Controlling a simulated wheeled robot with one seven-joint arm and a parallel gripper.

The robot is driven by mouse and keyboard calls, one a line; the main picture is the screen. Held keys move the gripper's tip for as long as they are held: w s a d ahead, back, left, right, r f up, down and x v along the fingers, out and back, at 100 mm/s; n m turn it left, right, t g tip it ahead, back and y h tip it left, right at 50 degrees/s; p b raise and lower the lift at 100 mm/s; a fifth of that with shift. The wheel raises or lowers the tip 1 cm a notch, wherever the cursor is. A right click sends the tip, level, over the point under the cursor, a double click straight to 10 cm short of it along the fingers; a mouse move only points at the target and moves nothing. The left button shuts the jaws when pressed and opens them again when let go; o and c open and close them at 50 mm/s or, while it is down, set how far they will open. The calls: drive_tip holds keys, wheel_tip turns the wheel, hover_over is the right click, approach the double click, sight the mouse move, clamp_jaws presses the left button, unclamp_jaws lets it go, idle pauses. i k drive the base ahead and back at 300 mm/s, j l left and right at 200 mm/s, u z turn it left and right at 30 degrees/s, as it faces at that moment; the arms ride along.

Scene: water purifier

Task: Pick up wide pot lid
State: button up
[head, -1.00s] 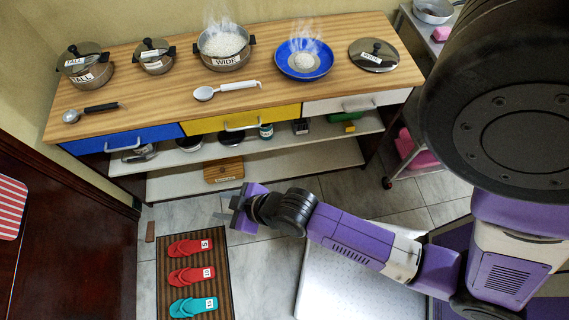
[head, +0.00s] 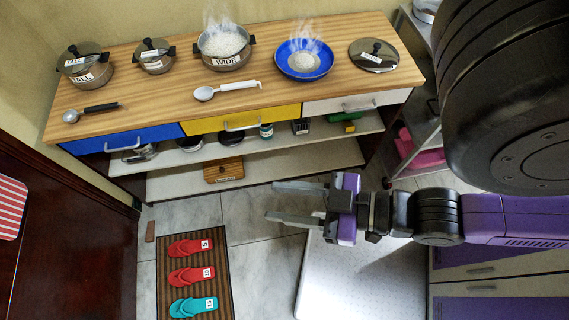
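The wide pot lid (head: 373,56) is a round metal lid with a black knob and a small label. It lies flat at the right end of the wooden counter top (head: 290,95). The open pot labelled WIDE (head: 224,50) holds steaming white rice, left of the blue plate. My gripper (head: 297,203) is open and empty. It is in front of the counter and lower in the picture than the lid, well apart from it, with its fingers pointing left.
A steaming blue plate (head: 304,60) of rice stands left of the lid. Two lidded pots (head: 86,66) (head: 154,57) stand at the left. A white-handled ladle (head: 226,90) and a black-handled ladle (head: 91,112) lie on the counter. A metal cart (head: 420,140) stands at the right.

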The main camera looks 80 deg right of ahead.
sight(371, 55)
drive_tip(key=z, duration=0.9)
drive_tip(key=k+z, duration=0.1)
drive_tip(key=z, duration=0.8)
drive_tip(key=k+z, duration=0.1)
drive_tip(key=z, duration=0.35)
